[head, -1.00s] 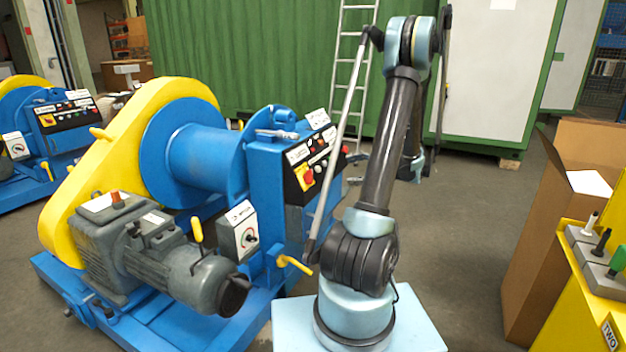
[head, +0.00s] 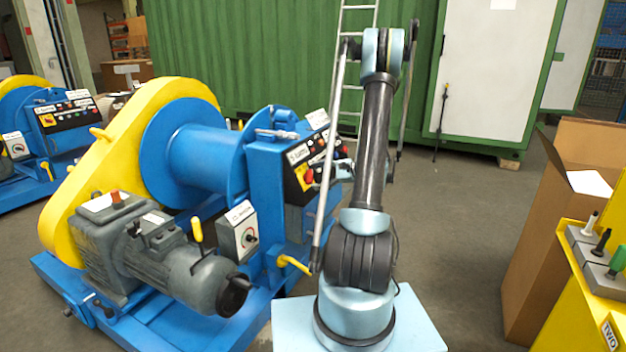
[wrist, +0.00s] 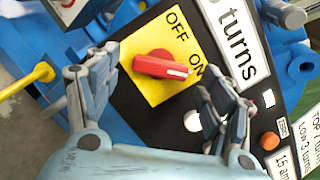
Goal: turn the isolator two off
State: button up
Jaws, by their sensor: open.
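A red rotary knob (wrist: 162,66) sits on a yellow plate (wrist: 152,88) marked OFF and ON in the wrist view. Its white-marked end points toward ON. My gripper (wrist: 158,70) is open, with one finger left of the knob and the other to its lower right, both apart from it. In the head view the knob (head: 308,177) is on the black control panel of the near blue winch (head: 265,160), partly behind my arm. My gripper is mostly hidden there. I see no isolator number beside this knob.
A grey box with a small dial (head: 249,238) is on the winch's front. A second winch (head: 45,130) stands far left. Buttons (wrist: 269,141) lie close to the right finger. A yellow stand (head: 580,300) labelled TWO and a cardboard box (head: 560,200) are right.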

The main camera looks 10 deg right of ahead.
jog(key=shift+x, duration=1.15)
jog(key=shift+c, duration=0.5)
jog(key=c, duration=1)
jog(key=shift+o, duration=0.2)
jog(key=n+g, duration=0.1)
jog(key=n, duration=0.4)
jog(key=n+g+h, duration=0.1)
jog(key=n, duration=0.3)
jog(key=shift+s+n, duration=0.1)
jog(key=shift+n, duration=0.3)
jog(key=n+h, duration=0.1)
jog(key=n, duration=0.3)
jog(key=shift+n+h, duration=0.5)
jog(key=shift+n, duration=1.4)
